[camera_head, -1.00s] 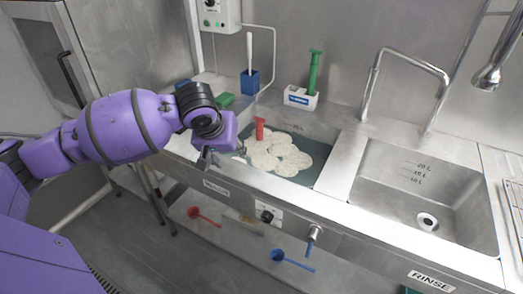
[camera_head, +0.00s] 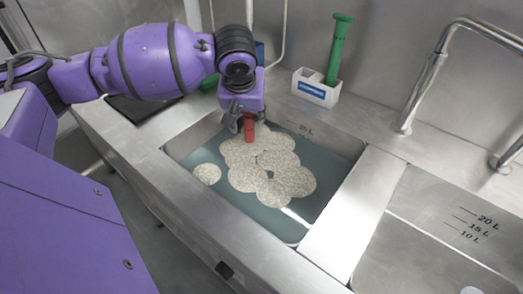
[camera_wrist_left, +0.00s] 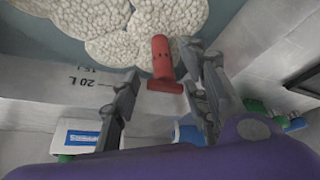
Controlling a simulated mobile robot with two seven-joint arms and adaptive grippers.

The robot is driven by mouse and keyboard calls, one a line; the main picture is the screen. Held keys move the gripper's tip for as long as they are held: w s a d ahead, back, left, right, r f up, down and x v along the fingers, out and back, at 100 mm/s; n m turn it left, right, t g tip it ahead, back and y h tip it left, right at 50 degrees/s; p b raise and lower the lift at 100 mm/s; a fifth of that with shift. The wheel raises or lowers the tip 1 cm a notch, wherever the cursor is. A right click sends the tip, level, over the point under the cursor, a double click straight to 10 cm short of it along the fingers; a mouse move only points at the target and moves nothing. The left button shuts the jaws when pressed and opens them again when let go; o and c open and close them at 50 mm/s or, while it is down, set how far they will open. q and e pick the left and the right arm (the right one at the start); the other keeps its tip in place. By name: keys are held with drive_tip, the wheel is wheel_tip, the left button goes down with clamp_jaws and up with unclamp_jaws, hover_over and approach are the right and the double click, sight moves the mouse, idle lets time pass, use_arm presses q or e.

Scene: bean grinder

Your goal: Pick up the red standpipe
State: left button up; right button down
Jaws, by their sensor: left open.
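The red standpipe (camera_head: 249,131) stands upright in the left sink basin, at the back, beside pale foam-like discs. In the left wrist view the red standpipe (camera_wrist_left: 161,58) shows between the finger ends, with its wider rim towards me. My left gripper (camera_head: 240,122) is open and empty. It hangs directly over the standpipe in the head view, with its fingers (camera_wrist_left: 166,68) on either side of it in the wrist view. I cannot tell whether they touch it. The arm hides part of the pipe's top. My right gripper is not in view.
Several pale round discs (camera_head: 265,170) float on the water in the left basin (camera_head: 328,225). A green tool in a white holder (camera_head: 316,88) stands on the back ledge. The tap (camera_head: 425,85) and the right basin are on the right.

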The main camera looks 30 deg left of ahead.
sight(249, 125)
use_arm(q)
drive_tip(key=x, duration=0.3)
drive_tip(key=shift+d, duration=0.1)
drive_tip(key=shift+w+f+b, duration=0.1)
drive_tip(key=shift+f+b, duration=0.25)
drive_tip(key=shift+f, duration=0.2)
drive_tip(key=x, duration=0.4)
drive_tip(key=shift+w+a+f+b, duration=0.1)
drive_tip(key=shift+a+b, duration=0.15)
drive_tip(key=shift+b, duration=0.15)
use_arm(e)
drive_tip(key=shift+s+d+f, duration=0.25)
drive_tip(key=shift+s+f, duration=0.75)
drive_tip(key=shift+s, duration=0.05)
use_arm(q)
clamp_jaws()
